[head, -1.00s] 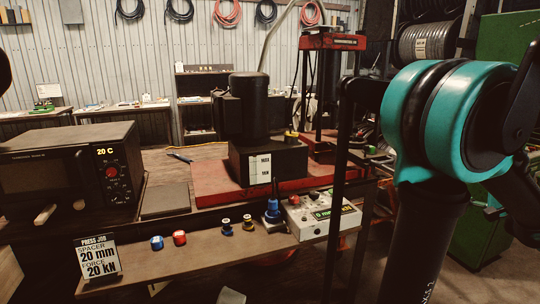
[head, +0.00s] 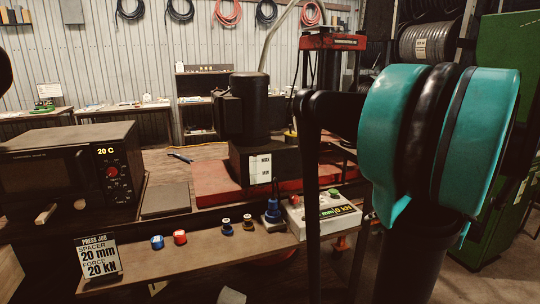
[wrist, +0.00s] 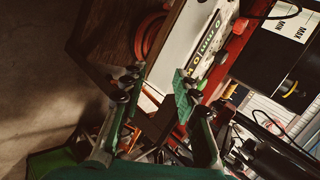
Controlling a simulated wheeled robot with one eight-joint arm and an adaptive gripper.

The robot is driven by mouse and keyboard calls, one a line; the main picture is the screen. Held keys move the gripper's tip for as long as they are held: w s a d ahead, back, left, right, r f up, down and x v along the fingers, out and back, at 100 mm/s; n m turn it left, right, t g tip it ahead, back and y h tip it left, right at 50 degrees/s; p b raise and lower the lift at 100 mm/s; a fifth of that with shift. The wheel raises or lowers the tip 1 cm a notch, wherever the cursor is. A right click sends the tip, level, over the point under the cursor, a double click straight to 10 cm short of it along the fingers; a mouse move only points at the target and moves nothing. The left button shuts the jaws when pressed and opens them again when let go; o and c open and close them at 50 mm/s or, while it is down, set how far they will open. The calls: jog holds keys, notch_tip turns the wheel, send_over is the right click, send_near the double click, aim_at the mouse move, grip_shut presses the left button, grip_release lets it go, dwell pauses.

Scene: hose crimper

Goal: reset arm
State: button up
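My gripper (wrist: 155,88) shows in the wrist view, tilted in the picture. Its two fingers are apart with a clear gap and nothing is held between them. In the head view my teal and black arm fills the right side, and the gripper itself cannot be made out there. In the wrist view the control box with its display (wrist: 205,42) lies beyond the fingertips, apart from them as far as I can tell.
The control box (head: 322,212) sits at the shelf's right end. A blue-based joystick (head: 272,212), small spacers (head: 180,238) and a press job sign (head: 101,258) stand along the shelf. The press motor (head: 245,105) and a microwave-like oven (head: 70,170) are behind.

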jog(key=s+a+f+n+g+h, duration=0.2)
jog(key=s+a+f+n+h, duration=0.1)
jog(key=s+a+f+n, duration=0.2)
jog(key=s+a+f+n+g+h, duration=0.1)
jog(key=s+a+f+n, duration=0.3)
jog(key=a+f, duration=0.4)
jog(key=shift+s+a+f+n+g+h, duration=0.4)
jog(key=shift+s+f+h, duration=0.15)
jog(key=shift+f+h, duration=0.3)
